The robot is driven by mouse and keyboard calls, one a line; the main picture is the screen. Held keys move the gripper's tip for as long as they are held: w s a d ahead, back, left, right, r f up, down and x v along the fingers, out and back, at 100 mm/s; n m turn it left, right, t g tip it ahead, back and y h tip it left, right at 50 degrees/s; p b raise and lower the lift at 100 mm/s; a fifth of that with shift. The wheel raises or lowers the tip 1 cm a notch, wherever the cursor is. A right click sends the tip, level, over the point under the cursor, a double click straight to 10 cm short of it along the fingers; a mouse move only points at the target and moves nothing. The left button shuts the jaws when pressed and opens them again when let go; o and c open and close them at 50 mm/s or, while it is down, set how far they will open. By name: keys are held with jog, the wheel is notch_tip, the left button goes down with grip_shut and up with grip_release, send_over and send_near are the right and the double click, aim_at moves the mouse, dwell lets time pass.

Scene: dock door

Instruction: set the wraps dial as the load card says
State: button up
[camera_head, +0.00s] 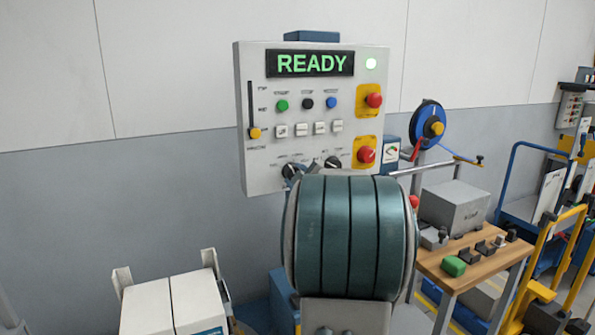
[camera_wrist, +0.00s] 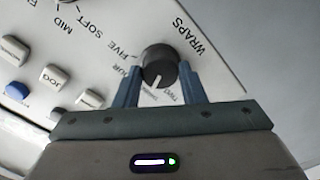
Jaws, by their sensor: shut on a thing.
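The wraps dial (camera_wrist: 158,70) is a dark round knob with a white pointer line, below the printed word WRAPS in the wrist view. My gripper (camera_wrist: 160,68) is shut on it, one blue finger on each side. The pointer points down and slightly left in that view, between the marks TWO and FOUR. FIVE is also readable; FOUR is partly covered by a finger, and no mark is readable right at the pointer. In the head view my arm hides most of my gripper, low on the control panel (camera_head: 262,90). I cannot make out a load card.
A wooden bench (camera_head: 470,268) stands at the right and white boxes (camera_head: 148,305) at lower left.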

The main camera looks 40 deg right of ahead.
jog(key=shift+m+p, duration=1.9)
jog(key=shift+m, duration=2.2)
jog(key=o, duration=1)
jog(key=b+v, duration=0.1)
jog(key=v, duration=1.3)
jog(key=shift+w, duration=0.1)
jog(key=shift+w+a, duration=0.15)
